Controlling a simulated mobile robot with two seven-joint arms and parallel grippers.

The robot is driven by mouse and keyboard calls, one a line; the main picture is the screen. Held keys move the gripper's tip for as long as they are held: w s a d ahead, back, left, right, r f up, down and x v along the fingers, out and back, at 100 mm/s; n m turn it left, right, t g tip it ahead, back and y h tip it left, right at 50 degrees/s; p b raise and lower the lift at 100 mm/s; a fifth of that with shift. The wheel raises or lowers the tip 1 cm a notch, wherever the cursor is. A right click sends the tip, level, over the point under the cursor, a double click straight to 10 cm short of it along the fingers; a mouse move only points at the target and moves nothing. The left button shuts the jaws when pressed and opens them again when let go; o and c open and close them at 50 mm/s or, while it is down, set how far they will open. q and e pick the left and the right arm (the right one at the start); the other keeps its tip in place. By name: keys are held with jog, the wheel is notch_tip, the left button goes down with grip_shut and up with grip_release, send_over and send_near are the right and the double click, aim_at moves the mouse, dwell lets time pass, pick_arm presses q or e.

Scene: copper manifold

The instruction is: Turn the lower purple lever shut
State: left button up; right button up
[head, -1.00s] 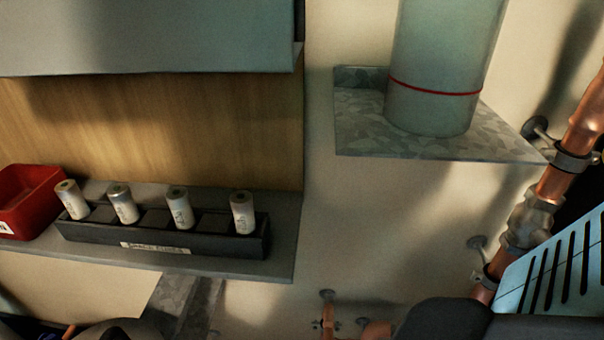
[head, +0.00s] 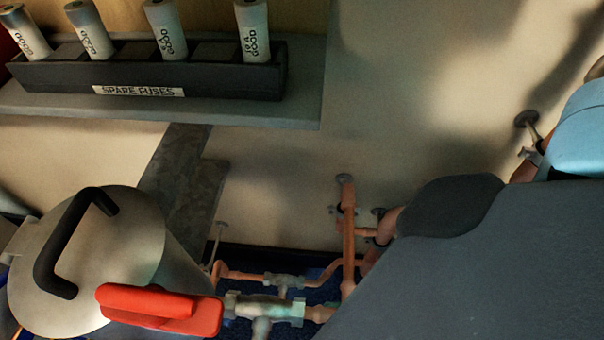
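I see no purple lever in the head view. A red lever handle (head: 160,309) is at the bottom, left of a metal valve body (head: 265,307) on copper pipework. A smaller valve (head: 284,281) sits on a thin copper pipe behind it. The lower part of the pipework is cut off by the frame edge and covered at the right by a large dark grey shape. Neither of my grippers is in view.
A large metal pot or tank with a black handle (head: 62,255) stands at lower left. A black "SPARE FUSES" rack (head: 140,85) holds several labelled cylinders on a grey shelf (head: 215,115). Copper pipe (head: 348,235) runs up the wall. Bare wall (head: 400,110) lies right of the shelf.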

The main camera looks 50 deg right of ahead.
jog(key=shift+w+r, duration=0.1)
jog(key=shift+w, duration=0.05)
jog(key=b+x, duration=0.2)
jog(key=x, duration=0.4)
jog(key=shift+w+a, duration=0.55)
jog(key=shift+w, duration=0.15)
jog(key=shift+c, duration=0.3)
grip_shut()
